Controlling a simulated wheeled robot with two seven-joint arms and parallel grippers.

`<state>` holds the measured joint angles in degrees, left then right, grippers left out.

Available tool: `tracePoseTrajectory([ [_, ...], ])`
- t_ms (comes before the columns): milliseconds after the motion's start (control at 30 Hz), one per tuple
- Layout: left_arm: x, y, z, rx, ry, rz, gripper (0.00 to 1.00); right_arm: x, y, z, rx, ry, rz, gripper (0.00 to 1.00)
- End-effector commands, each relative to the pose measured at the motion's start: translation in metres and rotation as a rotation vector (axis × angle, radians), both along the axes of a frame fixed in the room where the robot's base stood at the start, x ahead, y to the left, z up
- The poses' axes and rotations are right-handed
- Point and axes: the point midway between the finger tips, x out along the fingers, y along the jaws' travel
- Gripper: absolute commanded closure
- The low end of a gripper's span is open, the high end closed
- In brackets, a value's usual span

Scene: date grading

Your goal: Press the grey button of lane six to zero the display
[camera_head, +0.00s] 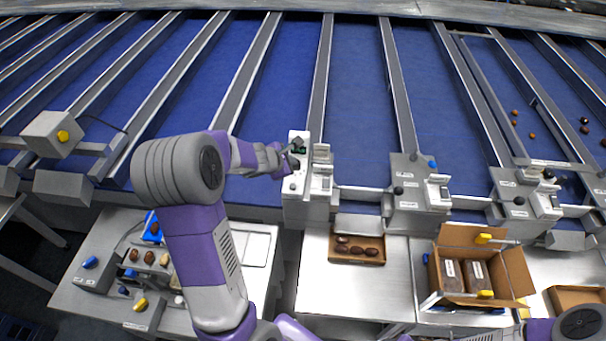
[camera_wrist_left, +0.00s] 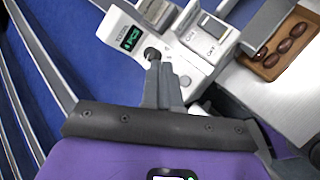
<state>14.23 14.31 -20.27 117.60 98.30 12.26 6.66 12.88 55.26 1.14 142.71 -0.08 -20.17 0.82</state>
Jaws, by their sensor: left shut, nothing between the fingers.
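The lane unit (camera_head: 307,207) stands at the end of a lane, with a white top plate and a small dark display (camera_head: 299,150). In the left wrist view the display (camera_wrist_left: 131,38) shows green characters. A black knob (camera_wrist_left: 152,54) sits beside the display, and a round grey button (camera_wrist_left: 185,80) is on the same plate. My left gripper (camera_head: 292,158) is over this plate. Its fingers (camera_wrist_left: 157,70) are shut and empty, tips right by the black knob; whether they touch is unclear. The grey button lies just right of the fingers. My right gripper is out of view.
A shallow box of dates (camera_head: 335,259) sits on the table below the unit. Neighbouring units (camera_head: 420,222) stand to the right, joined by a rail. An open carton (camera_head: 440,238) is at the lower right. Blue lanes (camera_head: 287,80) stretch behind.

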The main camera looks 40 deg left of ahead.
Motion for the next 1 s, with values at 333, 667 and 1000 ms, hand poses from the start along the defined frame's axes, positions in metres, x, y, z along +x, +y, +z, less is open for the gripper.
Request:
tracePoseTrajectory([
  [333, 0.0, 0.0, 0.0, 0.0, 0.0, 0.0, 1.0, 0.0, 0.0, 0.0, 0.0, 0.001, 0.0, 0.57],
  [667, 0.0, -0.001, -0.022, -0.002, 0.002, -0.002, 1.0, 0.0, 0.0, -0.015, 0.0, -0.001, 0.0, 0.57],
  [1000, 0.0, 0.0, -0.071, 0.0, 0.001, -0.001, 1.0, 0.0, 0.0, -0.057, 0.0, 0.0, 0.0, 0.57],
])
